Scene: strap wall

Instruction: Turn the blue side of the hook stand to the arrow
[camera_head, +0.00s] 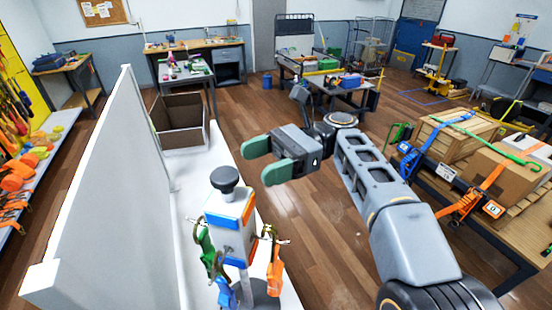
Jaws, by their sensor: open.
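The hook stand (233,240) stands upright on the white counter at the lower middle. It has a black knob (224,180) on top and a pale block with blue and orange bands below it. Hooks on the block carry a green strap (206,246), a blue strap (226,294) and an orange strap (274,275). The stand's foot is partly cut off by the frame edge. I cannot make out the arrow. My gripper (262,160) has green fingertips. It is open and empty, above and right of the knob, apart from the stand.
A white partition (105,200) runs along the counter's left side. An open box (180,123) stands at the counter's far end. A table with strapped crates and a cardboard box (508,170) is at the right. Wooden floor lies clear between.

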